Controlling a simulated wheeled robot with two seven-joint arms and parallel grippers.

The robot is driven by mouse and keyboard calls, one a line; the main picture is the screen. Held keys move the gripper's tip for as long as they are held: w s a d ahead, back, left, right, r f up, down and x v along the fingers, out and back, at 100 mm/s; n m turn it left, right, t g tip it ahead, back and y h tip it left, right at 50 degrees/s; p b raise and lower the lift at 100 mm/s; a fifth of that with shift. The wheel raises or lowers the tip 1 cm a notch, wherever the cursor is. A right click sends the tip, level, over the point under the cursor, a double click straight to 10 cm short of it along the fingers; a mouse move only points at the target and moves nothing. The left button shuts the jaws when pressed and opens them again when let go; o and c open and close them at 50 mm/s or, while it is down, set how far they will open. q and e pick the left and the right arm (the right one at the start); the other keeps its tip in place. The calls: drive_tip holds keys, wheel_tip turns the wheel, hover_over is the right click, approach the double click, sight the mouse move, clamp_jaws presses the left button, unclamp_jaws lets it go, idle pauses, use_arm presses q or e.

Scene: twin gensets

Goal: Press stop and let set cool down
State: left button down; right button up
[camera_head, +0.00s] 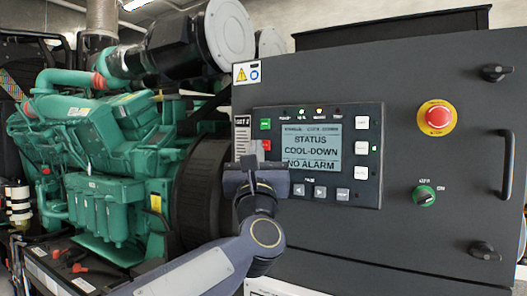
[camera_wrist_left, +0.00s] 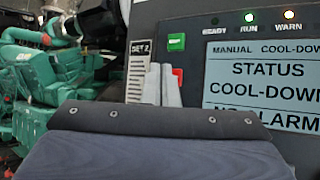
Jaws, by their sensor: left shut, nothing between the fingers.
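The control panel (camera_head: 370,112) of the set labelled SET 2 has a lit screen (camera_head: 312,150) reading "STATUS COOL-DOWN" and "NO ALARM". Its top line reads "MANUAL COOL-DOWN" in the left wrist view (camera_wrist_left: 262,85). The green button (camera_wrist_left: 176,42) is above the red button (camera_wrist_left: 178,76); the red one is partly hidden by my fingers there. My left gripper (camera_head: 250,162) is shut and empty, just below and left of the red button (camera_head: 266,145). I cannot tell whether it touches the button. My right gripper is not in view.
The RUN light (camera_wrist_left: 250,17) is green and the WARN light (camera_wrist_left: 289,14) is lit. The green engine (camera_head: 110,145) stands left, near my left arm.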

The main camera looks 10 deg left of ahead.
use_arm(q)
drive_tip(key=shift+s, duration=0.15)
drive_tip(key=s+a+b, duration=0.2)
drive_tip(key=s+b, duration=0.1)
drive_tip(key=s, duration=0.2)
drive_tip(key=shift+s+a, duration=0.15)
drive_tip(key=shift+s, duration=0.15)
